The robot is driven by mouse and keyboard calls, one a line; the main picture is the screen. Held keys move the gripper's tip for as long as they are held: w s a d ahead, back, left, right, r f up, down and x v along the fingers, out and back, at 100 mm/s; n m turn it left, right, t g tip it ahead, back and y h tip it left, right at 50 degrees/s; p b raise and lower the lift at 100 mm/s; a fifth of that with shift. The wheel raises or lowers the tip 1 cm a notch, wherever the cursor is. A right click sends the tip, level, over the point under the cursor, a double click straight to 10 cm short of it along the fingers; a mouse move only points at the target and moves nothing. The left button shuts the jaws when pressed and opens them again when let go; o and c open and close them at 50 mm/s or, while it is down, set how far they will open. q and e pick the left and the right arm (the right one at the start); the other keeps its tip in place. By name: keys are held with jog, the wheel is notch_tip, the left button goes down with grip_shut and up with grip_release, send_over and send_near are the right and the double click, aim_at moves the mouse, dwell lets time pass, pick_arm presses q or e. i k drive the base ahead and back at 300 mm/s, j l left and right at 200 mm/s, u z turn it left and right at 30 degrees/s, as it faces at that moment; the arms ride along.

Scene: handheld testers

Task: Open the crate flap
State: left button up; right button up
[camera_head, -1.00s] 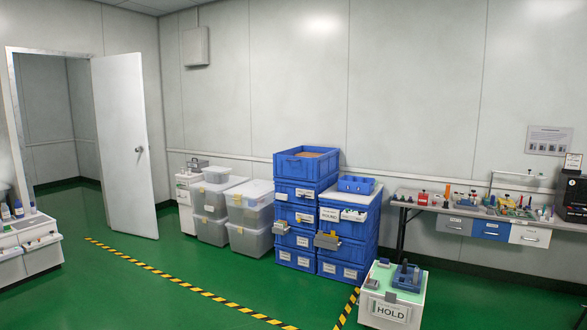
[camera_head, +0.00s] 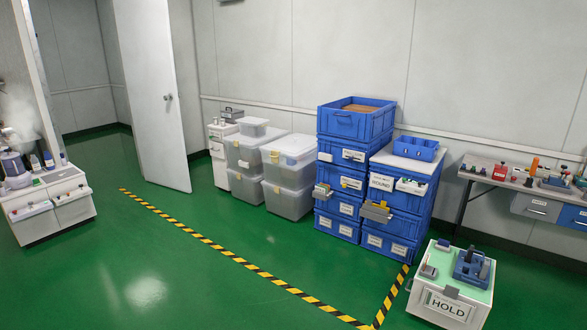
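Blue crates stand in two stacks near the back wall. The taller left stack has an open-topped blue crate (camera_head: 356,119) on top with brown material inside. In the shorter right stack, a blue crate (camera_head: 398,222) has a grey and tan piece (camera_head: 376,211) sticking out at its front. A similar small piece (camera_head: 322,191) juts from the left stack. I cannot tell which of these is the crate flap, or whether it is open. Neither of my grippers is in view.
Clear lidded bins (camera_head: 289,160) stand left of the crates. A white HOLD box (camera_head: 447,307) with a blue fixture (camera_head: 474,266) stands at front right. A workbench (camera_head: 480,172) is at right, a white cabinet (camera_head: 52,213) at left. Green floor (camera_head: 190,285) inside the striped tape (camera_head: 215,247) is clear.

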aim_at(341, 122)
jog(key=i, duration=3.15)
jog(key=i+j, duration=0.1)
jog(key=i, duration=0.55)
jog(key=i+j+z, duration=0.1)
jog(key=i, duration=0.55)
jog(key=i+j, duration=0.15)
jog(key=i, duration=0.45)
